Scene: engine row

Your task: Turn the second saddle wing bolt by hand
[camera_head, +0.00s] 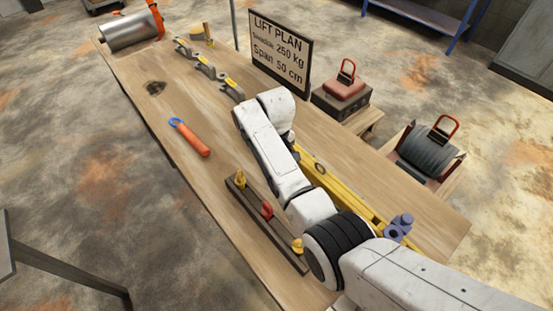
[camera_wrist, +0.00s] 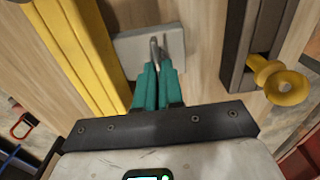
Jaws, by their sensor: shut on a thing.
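In the wrist view, my gripper (camera_wrist: 158,78) has its teal fingers closed on a thin grey metal piece (camera_wrist: 154,48), which stands at a light grey plate (camera_wrist: 135,50) on the wooden surface. I cannot tell for certain whether this piece is the second saddle wing bolt. The fingers hide its lower part. The yellow beam (camera_wrist: 75,50) runs left of the gripper, and a dark slotted bar (camera_wrist: 237,45) with a yellow knob (camera_wrist: 280,82) is on the right. In the head view, my arm hides the gripper and part of the yellow beam (camera_head: 350,192); a purple clamp-like fitting (camera_head: 398,228) sits near the beam's right end.
On the wooden bench (camera_head: 160,105) lie a dark bar (camera_head: 285,250) with yellow and red fittings, an orange-handled tool (camera_head: 190,138) and grey hooked parts (camera_head: 210,68). A "LIFT PLAN" sign (camera_head: 279,52) stands behind. Two red-handled weights (camera_head: 345,85) (camera_head: 428,148) are off its far side.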

